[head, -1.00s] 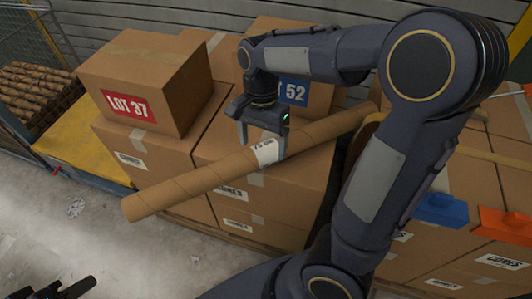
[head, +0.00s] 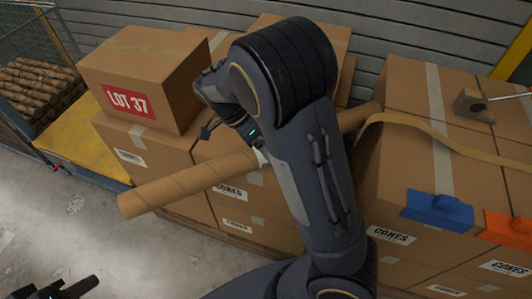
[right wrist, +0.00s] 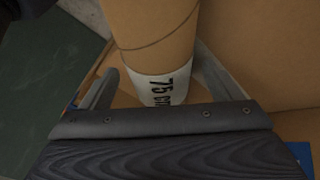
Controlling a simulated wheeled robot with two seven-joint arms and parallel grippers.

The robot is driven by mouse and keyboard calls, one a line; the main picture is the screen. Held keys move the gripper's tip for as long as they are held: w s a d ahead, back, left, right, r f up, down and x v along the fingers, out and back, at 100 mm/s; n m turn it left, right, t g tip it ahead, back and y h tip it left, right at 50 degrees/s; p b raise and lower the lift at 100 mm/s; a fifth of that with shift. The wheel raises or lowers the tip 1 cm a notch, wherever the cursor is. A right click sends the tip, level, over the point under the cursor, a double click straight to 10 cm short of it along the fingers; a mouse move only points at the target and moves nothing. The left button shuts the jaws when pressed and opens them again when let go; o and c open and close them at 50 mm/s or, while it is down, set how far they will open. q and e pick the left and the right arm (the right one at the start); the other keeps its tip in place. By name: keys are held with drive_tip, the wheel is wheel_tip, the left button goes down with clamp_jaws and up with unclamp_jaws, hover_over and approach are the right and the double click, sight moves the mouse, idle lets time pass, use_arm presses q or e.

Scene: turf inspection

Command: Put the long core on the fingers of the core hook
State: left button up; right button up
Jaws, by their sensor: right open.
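The long core (head: 180,188) is a brown cardboard tube lying slantwise across the boxes, its near end overhanging at the left. Its white label reading "75" shows in the right wrist view (right wrist: 165,88). My right gripper (right wrist: 158,88) is open, with one finger on each side of the labelled stretch and a gap on the left. I cannot surely identify the core hook.
A LOT 37 box (head: 145,85) stands behind the core at the left.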

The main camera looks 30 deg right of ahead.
drive_tip(key=shift+s+d+f, duration=0.1)
drive_tip(key=shift+d+f, duration=0.05)
drive_tip(key=shift+f, duration=0.25)
drive_tip(key=shift+c, duration=0.3)
drive_tip(key=c, duration=1.7)
drive_tip(key=shift+r, duration=0.1)
drive_tip(key=shift+c, duration=0.2)
